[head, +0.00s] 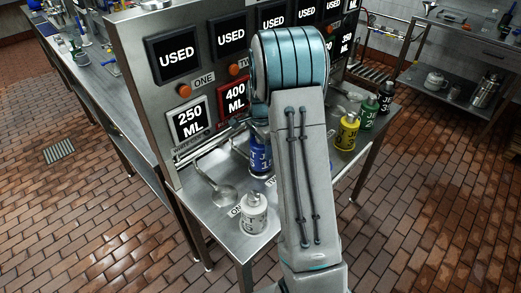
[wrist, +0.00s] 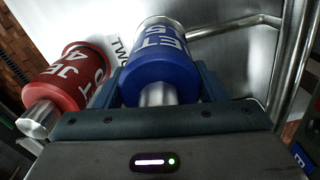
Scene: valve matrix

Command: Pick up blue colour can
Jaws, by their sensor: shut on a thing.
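The blue can (wrist: 160,66), with white lettering and a silver neck, sits between the two fingers of my gripper (wrist: 160,84) in the wrist view. My gripper is shut on it, one finger on each side. In the head view the blue can (head: 259,158) shows only in part, left of my arm, which hides the rest and my gripper. It is at the steel table in front of the panel. I cannot tell whether its base touches the table.
A red can (wrist: 76,74) stands close left of the blue can in the wrist view. On the steel table (head: 222,222) are a white can (head: 254,213), a yellow can (head: 348,131) and a green can (head: 370,112). The panel (head: 137,75) with signs rises behind.

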